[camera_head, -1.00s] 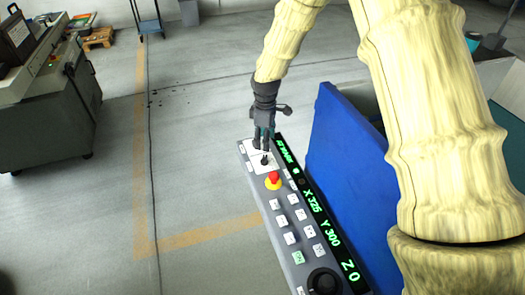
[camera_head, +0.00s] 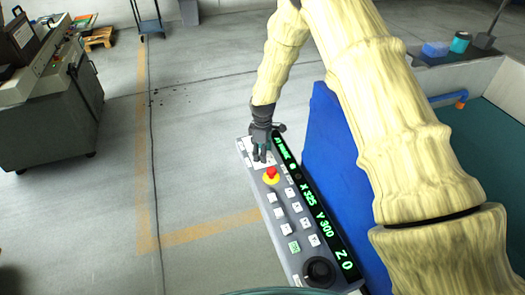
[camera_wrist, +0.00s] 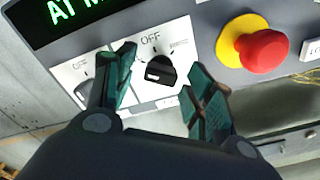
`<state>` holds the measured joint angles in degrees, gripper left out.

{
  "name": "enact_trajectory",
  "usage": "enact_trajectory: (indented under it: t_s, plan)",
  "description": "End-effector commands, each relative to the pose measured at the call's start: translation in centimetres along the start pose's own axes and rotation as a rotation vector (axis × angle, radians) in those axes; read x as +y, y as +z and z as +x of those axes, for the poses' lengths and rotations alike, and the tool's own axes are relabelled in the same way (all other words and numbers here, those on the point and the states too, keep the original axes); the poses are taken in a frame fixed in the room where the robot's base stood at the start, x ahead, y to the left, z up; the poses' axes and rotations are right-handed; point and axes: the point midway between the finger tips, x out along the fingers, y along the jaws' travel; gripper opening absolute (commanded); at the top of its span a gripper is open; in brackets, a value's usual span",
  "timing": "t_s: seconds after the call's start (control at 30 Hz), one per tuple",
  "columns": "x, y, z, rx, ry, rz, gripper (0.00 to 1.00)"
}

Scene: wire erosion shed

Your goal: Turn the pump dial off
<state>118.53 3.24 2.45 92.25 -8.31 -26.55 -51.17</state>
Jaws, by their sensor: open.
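A black dial (camera_wrist: 160,72) on a white plate marked OFF sits between my gripper's fingers in the wrist view. Its bar lies roughly sideways, not towards the OFF mark above it. A second black dial (camera_wrist: 84,91) on its own plate is at the left, partly covered by the left finger. I cannot read which is the pump dial. My gripper (camera_wrist: 163,82) is open, with one teal-padded finger on each side of the middle dial; contact is not clear. In the head view my gripper (camera_head: 263,156) hides the dials at the far end of the control panel (camera_head: 295,262).
A red emergency stop (camera_wrist: 262,50) on a yellow collar is close to the right finger. The panel also holds a green-lit display (camera_head: 318,208), several white buttons and a black knob (camera_head: 319,271). A blue panel (camera_head: 335,150) stands right of it.

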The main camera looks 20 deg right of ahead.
Motion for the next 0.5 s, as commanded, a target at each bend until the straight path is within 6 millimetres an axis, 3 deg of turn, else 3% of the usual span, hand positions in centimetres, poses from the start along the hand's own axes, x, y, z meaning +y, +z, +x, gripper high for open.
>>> enact_trajectory:
  t_s: [0.13,0.37,0.5]
  plan:
    - [0.00,-0.01,-0.01,0.000,0.000,0.000,0.52]
    - [-0.03,0.00,-0.05,0.000,0.000,0.000,0.10]
    - [-0.05,-0.01,-0.01,0.000,0.000,0.000,0.08]
